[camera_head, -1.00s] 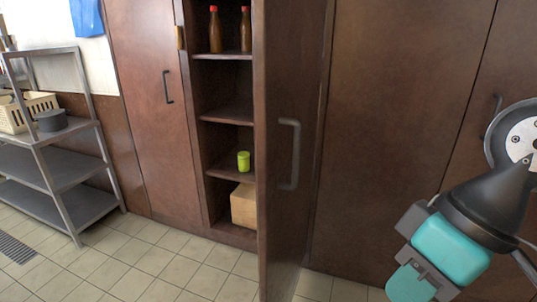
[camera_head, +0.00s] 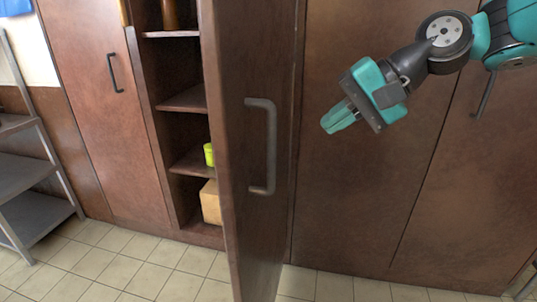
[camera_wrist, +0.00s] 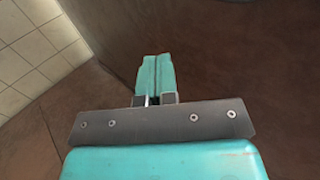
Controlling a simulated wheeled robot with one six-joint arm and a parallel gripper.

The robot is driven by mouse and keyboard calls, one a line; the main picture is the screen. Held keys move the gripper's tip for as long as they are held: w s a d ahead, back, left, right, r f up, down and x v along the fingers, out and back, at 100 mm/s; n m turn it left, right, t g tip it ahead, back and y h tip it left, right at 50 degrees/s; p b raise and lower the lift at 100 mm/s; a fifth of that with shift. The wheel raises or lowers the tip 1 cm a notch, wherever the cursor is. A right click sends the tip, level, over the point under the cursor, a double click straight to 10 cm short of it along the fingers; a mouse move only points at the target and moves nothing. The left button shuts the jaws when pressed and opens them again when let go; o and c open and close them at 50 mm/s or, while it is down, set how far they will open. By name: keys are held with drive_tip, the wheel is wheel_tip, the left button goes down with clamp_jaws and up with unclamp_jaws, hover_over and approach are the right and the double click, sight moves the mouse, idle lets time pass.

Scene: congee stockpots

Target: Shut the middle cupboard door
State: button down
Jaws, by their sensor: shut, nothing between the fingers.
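The middle cupboard door (camera_head: 250,150) is brown wood and stands wide open, swung out toward me, with a grey bar handle (camera_head: 262,145) on the face I see. The open cupboard bay (camera_head: 183,130) with its shelves shows to the left of the door. My gripper (camera_head: 336,120) is shut and empty, to the right of the door at about handle height, apart from it. In the wrist view my gripper's teal fingers (camera_wrist: 155,75) are together, and brown wood panelling fills most of the background.
A yellow-green can (camera_head: 209,154) and a cardboard box (camera_head: 211,202) are inside the bay. A shut door (camera_head: 105,120) is at left, beside a grey metal rack (camera_head: 30,190). Brown panels (camera_head: 370,190) stand behind my arm. The tiled floor (camera_head: 120,270) in front is clear.

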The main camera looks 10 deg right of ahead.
sight(255, 158)
drive_tip(key=x, duration=0.3)
drive_tip(key=a+r+x, duration=0.1)
drive_tip(key=x, duration=0.7)
drive_tip(key=shift+w+a+r, duration=0.15)
drive_tip(key=shift+w+a, duration=0.05)
drive_tip(key=shift+a, duration=0.15)
drive_tip(key=shift+w+a, duration=0.25)
drive_tip(key=shift+a, duration=0.3)
